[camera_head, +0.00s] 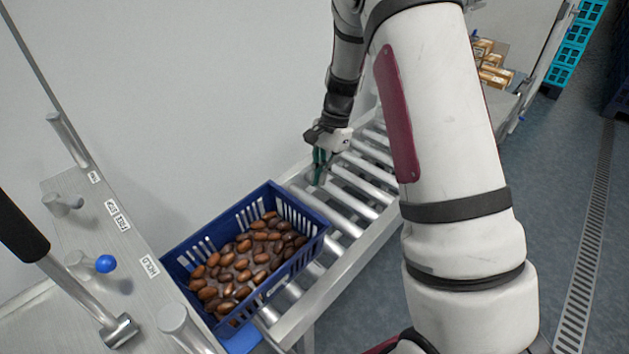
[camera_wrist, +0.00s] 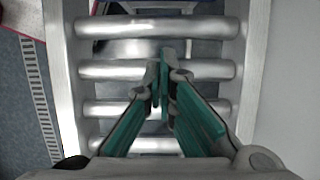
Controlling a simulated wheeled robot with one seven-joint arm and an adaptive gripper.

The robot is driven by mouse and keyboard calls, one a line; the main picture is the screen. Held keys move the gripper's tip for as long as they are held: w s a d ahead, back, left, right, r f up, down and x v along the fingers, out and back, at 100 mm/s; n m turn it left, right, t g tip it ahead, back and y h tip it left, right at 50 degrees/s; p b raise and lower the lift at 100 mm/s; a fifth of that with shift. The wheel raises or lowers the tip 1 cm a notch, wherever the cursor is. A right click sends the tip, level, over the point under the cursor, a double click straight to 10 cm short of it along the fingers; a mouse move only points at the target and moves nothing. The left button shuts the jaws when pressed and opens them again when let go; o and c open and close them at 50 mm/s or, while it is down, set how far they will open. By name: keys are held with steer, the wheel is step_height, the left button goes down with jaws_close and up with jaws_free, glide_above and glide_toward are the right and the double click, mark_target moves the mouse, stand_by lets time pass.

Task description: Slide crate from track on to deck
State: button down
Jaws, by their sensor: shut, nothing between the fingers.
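A blue slotted crate (camera_head: 313,247) filled with brown dates (camera_head: 245,262) sits at the near end of the roller track (camera_head: 352,203). Its near left part reaches toward a grey deck (camera_head: 62,205) with pegs and labels; I cannot tell whether it rests on the deck. My gripper (camera_head: 319,180) is shut and empty over the rollers, just beyond the crate's far end and apart from it. In the wrist view my gripper (camera_wrist: 163,72) shows its green fingers together above bare rollers (camera_wrist: 155,26).
A blue ball knob (camera_head: 105,264) and a black-handled lever (camera_head: 75,290) stand on the deck side. A white wall runs along the track's far side. Packed boxes (camera_head: 491,70) and turquoise crates (camera_head: 577,45) are at the back right. A floor drain (camera_head: 590,235) runs on the right.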

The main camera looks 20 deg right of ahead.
mark_target(303, 211)
steer(key=x, duration=0.8)
steer(key=shift+s+f, duration=0.1)
steer(key=shift+f, duration=0.1)
steer(key=shift+s+a+r+p, duration=0.15)
steer(key=shift+s+a+p, duration=0.1)
steer(key=shift+a, duration=0.35)
steer(key=shift+s+a+r+p, duration=0.15)
steer(key=shift+s+a, duration=0.1)
steer(key=shift+a, duration=0.4)
steer(key=shift+s+a+f, duration=0.15)
steer(key=shift+s+a, duration=0.1)
steer(key=shift+a, duration=0.35)
steer(key=shift+a, duration=0.1)
